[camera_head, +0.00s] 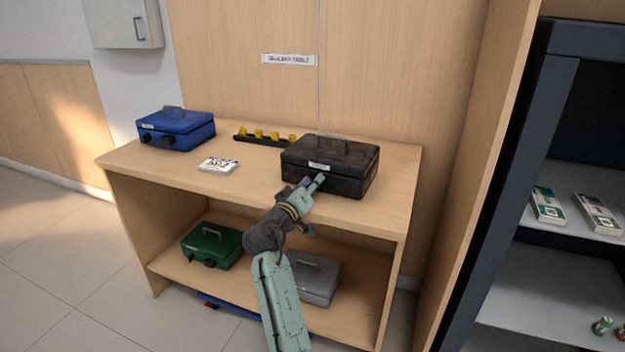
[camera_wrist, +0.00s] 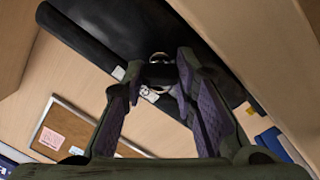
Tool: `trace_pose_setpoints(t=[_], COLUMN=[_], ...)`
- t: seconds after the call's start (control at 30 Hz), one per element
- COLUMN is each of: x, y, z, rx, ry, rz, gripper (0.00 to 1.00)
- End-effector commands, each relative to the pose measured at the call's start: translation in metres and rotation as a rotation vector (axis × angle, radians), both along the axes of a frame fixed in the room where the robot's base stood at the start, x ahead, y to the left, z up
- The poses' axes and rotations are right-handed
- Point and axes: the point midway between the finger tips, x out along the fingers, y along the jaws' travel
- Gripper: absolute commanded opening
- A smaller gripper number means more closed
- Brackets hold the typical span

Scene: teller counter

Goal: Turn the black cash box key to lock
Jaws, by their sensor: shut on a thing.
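The black cash box (camera_head: 352,168) stands shut at the right end of the wooden counter, its handle on the lid and a small white label on its front. My gripper (camera_head: 313,182) is at the front face of this box, below the label. In the wrist view my gripper (camera_wrist: 160,80) has its two fingers closed around a dark key (camera_wrist: 159,71) at a round metal lock on the box front (camera_wrist: 105,45). The fingers hide most of the key in the head view. I cannot tell its exact turn angle.
A blue cash box (camera_head: 176,128) and a white card stack (camera_head: 218,165) are on the counter's left. A dark rack with yellow pieces (camera_head: 262,136) lies behind. Green (camera_head: 211,245) and grey (camera_head: 316,279) boxes sit on the lower shelf. A dark cabinet stands right.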

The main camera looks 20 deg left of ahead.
Motion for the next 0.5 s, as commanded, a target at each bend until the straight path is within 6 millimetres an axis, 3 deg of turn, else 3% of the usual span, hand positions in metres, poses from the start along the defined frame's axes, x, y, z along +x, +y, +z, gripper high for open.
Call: trace_pose_setpoints(t=[0.5], x=[0.0003], y=[0.0005], z=[0.0017], rx=[-0.485], ry=[0.050], rz=[0.000], gripper=[0.00])
